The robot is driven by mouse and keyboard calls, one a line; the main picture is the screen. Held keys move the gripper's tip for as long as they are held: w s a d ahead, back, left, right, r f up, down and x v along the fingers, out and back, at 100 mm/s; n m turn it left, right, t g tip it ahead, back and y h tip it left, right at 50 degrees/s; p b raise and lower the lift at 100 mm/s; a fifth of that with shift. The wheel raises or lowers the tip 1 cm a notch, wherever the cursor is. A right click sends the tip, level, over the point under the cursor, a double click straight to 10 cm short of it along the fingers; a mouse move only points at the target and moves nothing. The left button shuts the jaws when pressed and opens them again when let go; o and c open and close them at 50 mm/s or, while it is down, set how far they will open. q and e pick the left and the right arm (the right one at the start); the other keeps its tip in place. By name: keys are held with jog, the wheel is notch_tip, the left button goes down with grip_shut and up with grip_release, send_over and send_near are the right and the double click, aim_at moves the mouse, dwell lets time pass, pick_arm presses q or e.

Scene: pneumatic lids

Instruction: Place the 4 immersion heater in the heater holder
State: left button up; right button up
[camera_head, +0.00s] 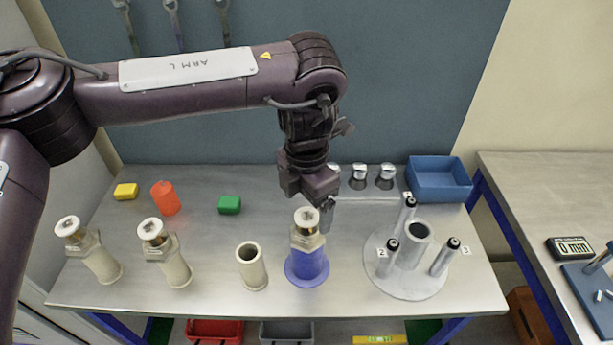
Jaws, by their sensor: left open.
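Several upright pieces stand on the bench. Two cream cylinders with metal hex collars and white round caps, the left one (100,260) and the second one (172,262), stand at left. An open, empty cream tube (251,268) is in the middle. A similar hex-collared, white-capped piece (307,240) stands in a blue round base (307,268). A grey round stand (405,283) carries a central open tube (413,245) and black-tipped rods with number tags, 2 and 3 readable. I cannot tell which piece is heater 4. My left gripper (326,212) is open, just behind and right of the blue-based piece.
Yellow (125,191) and green (229,205) blocks and an orange cylinder (165,198) lie at the back left. Shiny metal cylinders (386,175) and a blue bin (440,180) are at the back right. A second table (540,200) stands at right. The front bench edge is clear.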

pick_arm(q)
notch_tip(320, 180, up, 8)
jog(key=shift+r+b, duration=0.15)
jog(key=shift+b, duration=0.15)
dwell(0.4)
